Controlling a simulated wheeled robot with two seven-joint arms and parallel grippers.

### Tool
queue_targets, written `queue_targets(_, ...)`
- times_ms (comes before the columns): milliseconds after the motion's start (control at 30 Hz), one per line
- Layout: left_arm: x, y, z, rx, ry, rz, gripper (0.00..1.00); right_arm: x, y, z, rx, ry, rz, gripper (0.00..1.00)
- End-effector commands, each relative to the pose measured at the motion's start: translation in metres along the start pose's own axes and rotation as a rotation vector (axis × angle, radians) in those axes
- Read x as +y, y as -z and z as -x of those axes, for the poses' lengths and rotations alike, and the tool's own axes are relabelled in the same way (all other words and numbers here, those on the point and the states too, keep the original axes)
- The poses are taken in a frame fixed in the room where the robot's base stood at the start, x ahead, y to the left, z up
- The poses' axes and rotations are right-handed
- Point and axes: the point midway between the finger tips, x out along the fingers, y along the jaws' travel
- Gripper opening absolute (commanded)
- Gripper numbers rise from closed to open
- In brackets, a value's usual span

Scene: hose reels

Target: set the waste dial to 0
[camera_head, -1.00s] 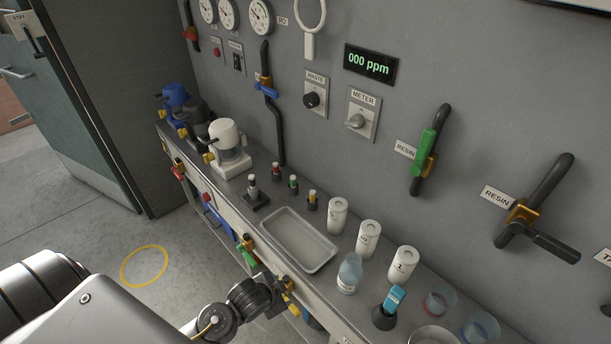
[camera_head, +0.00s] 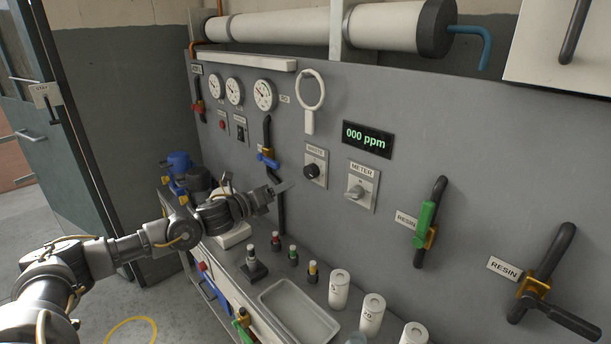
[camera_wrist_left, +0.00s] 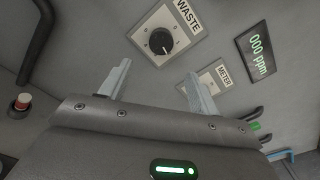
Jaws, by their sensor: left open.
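The waste dial (camera_head: 312,170) is a black round knob on a pale plate labelled WASTE, mounted on the grey wall panel. In the left wrist view the dial (camera_wrist_left: 160,41) shows ahead of my open fingers, at the top middle, with a pale mark on its rim; I cannot read its setting. My left gripper (camera_head: 277,190) is left of the dial in the head view and apart from it. In the left wrist view the gripper (camera_wrist_left: 157,90) has its two fingers spread with nothing between them. My right gripper is not in view.
The grey METER knob (camera_head: 355,191) is right of the dial, below the display reading 000 ppm (camera_head: 367,139). A black pipe with a blue valve handle (camera_head: 268,159) runs left of the dial. Small bottles, a tray (camera_head: 299,313) and white jars (camera_head: 339,289) stand on the bench below.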

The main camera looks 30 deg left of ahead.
Motion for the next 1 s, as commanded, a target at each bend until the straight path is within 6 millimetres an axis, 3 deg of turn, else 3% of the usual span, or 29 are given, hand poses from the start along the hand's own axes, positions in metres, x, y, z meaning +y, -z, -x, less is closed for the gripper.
queue_targets(267, -0.001, -0.009, -0.005, -0.004, 0.01, -0.033, 0.62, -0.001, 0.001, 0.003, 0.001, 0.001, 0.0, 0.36)
queue_targets(700, -0.003, -0.011, -0.08, -0.005, 0.009, -0.029, 0.62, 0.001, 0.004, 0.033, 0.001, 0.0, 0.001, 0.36)
queue_targets(1000, -0.001, -0.008, -0.106, -0.004, 0.008, -0.031, 0.62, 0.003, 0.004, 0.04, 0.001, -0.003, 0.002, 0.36)
